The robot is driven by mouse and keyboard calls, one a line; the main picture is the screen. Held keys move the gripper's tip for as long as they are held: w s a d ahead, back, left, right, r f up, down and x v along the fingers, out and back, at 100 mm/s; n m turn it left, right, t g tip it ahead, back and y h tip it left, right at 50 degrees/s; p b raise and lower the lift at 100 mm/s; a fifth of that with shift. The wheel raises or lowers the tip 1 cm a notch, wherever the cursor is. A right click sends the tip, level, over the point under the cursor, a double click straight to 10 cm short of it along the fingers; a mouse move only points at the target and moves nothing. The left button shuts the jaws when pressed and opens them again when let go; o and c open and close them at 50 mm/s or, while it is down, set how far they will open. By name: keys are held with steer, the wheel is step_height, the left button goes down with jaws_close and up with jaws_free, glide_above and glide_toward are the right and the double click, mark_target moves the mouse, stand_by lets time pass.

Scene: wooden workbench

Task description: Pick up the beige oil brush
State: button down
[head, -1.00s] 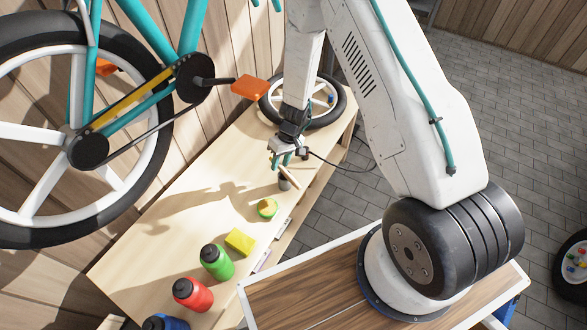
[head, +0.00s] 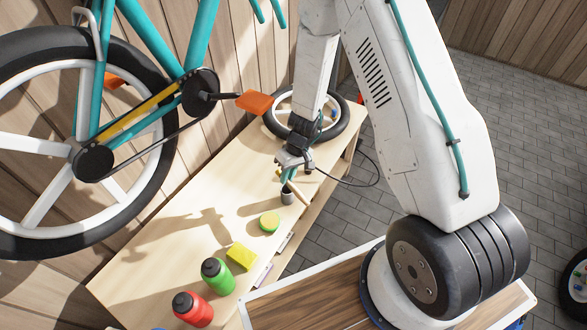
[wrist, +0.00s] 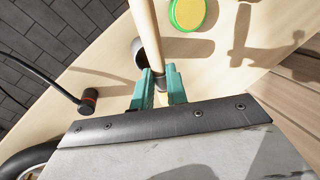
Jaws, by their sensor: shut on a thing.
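The beige oil brush (wrist: 145,32) shows in the wrist view as a long pale handle running up from between my teal fingertips. My gripper (wrist: 158,84) is shut on it. In the head view the brush (head: 299,191) is a short tilted beige stick beside the teal fingers of my gripper (head: 288,174). A small grey cup (head: 287,197) stands just below the fingers on the bench; it also shows behind the handle in the wrist view (wrist: 138,52). I cannot tell whether the brush's end is still inside the cup.
On the wooden bench (head: 180,225) are a green-and-yellow round tin (head: 270,222), a yellow sponge (head: 241,256), a green bottle (head: 218,276) and a red bottle (head: 192,309). A wheel (head: 338,128) lies at the far end. A teal bicycle (head: 128,130) hangs at left.

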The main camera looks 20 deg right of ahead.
mark_target(305, 205)
steer(key=s, duration=0.8)
steer(key=s+r, duration=0.1)
steer(key=s, duration=0.3)
steer(key=shift+s+d+r, duration=0.1)
steer(key=shift+s+d, duration=0.05)
steer(key=shift+s, duration=0.25)
